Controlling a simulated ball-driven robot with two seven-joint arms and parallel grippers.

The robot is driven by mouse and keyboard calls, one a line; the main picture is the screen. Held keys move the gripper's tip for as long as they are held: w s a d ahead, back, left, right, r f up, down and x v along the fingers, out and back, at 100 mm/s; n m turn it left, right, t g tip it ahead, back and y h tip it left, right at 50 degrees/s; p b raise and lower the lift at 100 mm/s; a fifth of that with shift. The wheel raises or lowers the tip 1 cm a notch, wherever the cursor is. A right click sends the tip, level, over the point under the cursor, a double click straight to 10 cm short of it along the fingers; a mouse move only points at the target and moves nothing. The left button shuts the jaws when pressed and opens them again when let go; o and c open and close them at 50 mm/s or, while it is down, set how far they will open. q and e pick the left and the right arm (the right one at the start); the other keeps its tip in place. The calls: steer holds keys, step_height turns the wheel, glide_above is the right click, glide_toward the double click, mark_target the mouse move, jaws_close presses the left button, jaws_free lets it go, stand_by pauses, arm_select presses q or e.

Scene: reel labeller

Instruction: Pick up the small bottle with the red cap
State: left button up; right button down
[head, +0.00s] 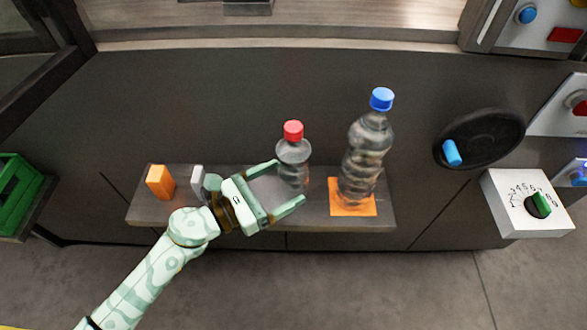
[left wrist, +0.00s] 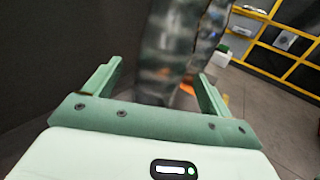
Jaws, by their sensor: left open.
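The small bottle (head: 293,152) is clear with a red cap (head: 293,130). It stands upright on a narrow shelf (head: 240,212), left of a taller bottle. My left gripper (head: 290,182) is open, with its two fingers on either side of the small bottle's lower part in the head view. I cannot tell whether a finger touches it. In the left wrist view the open fingers (left wrist: 155,90) show with a blurred clear bottle (left wrist: 165,60) between and beyond them. The red cap is out of that view. My right gripper is not in view.
A tall clear bottle with a blue cap (head: 381,98) stands on an orange square (head: 352,208) right of the small one. An orange block (head: 160,181) and a pale block (head: 198,180) sit at the shelf's left. A dial box (head: 520,205) is at right.

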mark_target(301, 174)
arm_select(q)
steer(key=x, duration=0.5)
steer(key=shift+w+d+f+b, duration=0.1)
steer(key=shift+d+b, duration=0.1)
steer(key=shift+b, duration=0.15)
steer(key=c, duration=1.4)
